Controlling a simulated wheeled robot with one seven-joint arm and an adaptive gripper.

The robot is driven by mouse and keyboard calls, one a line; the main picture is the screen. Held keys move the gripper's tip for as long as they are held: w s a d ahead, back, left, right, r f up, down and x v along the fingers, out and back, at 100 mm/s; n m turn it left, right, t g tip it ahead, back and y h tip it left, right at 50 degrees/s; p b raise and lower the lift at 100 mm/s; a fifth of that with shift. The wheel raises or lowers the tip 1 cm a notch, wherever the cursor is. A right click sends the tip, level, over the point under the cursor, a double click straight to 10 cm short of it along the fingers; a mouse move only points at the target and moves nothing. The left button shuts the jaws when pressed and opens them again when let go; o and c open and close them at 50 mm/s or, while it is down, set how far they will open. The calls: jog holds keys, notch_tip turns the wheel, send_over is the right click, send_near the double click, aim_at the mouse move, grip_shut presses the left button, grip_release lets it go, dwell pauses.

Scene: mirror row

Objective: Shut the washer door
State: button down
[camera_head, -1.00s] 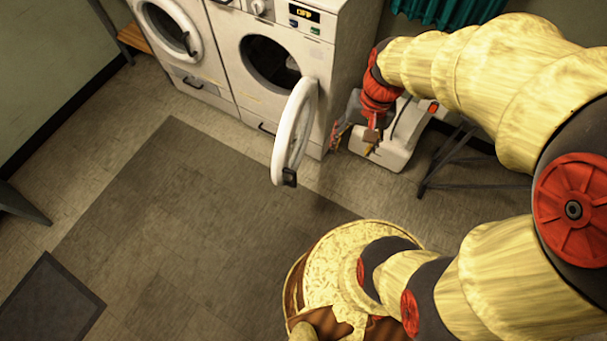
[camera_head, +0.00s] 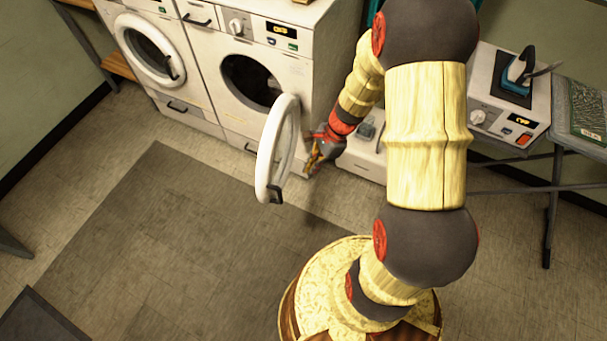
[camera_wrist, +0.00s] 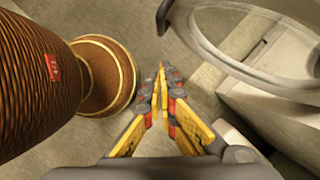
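The washer (camera_head: 300,75) is white with an OFF display, and its round drum opening (camera_head: 232,75) is uncovered. Its door (camera_head: 266,165) is a white ring with a dark handle (camera_head: 276,194), and it stands swung out wide toward the room. My gripper (camera_head: 312,165) is just right of the door, low in front of the washer's right corner. In the wrist view, the gripper fingertips (camera_wrist: 161,68) come together with nothing between them. The door ring (camera_wrist: 222,62) shows at upper right there, close to the fingers; contact cannot be told.
A second washer (camera_head: 130,20) with its door shut stands to the left. At right are a white box with an iron (camera_head: 518,72) on top and a folding-legged table (camera_head: 550,150). A dark mat (camera_head: 150,240) lies on open floor left of the door.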

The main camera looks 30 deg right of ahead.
jog(key=w+a+f+b, duration=0.1)
jog(key=a+f+b, duration=0.3)
jog(key=a+f, duration=0.3)
jog(key=shift+f+b, duration=0.4)
jog(key=shift+f, duration=0.1)
jog(key=shift+w+a, duration=0.1)
